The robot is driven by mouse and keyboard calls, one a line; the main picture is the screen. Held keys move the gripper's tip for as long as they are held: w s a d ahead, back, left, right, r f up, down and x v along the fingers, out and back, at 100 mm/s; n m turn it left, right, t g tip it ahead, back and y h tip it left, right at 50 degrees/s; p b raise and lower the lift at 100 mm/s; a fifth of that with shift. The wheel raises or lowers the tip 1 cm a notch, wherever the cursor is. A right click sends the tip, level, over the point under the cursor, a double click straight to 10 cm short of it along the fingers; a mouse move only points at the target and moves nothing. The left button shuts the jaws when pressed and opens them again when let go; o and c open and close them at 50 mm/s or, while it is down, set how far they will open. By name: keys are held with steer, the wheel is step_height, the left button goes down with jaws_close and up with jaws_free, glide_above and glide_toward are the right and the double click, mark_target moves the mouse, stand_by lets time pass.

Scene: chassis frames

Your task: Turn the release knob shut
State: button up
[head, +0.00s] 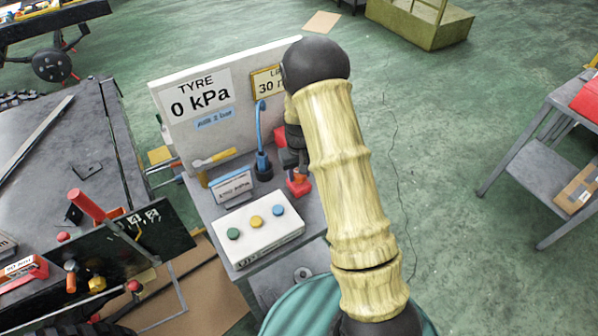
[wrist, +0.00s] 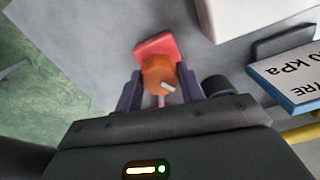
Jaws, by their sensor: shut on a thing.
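The release knob (wrist: 158,70) is orange with a pale pointer mark and sits on a red base (wrist: 152,45), seen in the wrist view. My gripper (wrist: 160,84) has a dark finger on each side of the knob and is shut on it. In the head view the red base (head: 298,186) shows at the right side of the small grey stand. My gripper (head: 292,158) is above it there, and my arm hides most of the knob.
A white box with green, yellow and blue buttons (head: 258,235) stands in front. A blue-hosed fitting (head: 262,160) and a small pressure sign (head: 232,187) are close on the left. A tyre panel reading 0 kPa (head: 200,130) stands behind.

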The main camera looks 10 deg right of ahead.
steer(key=m, duration=0.6)
steer(key=shift+r+m+p, duration=0.1)
steer(key=shift+m+p, duration=0.2)
steer(key=shift+p, duration=0.05)
stand_by(0.3)
steer(key=o, duration=1)
steer(key=shift+c, duration=0.2)
step_height(320, 180, up, 17)
steer(key=b, duration=0.1)
steer(key=shift+r+b, duration=0.15)
steer(key=shift+b, duration=0.15)
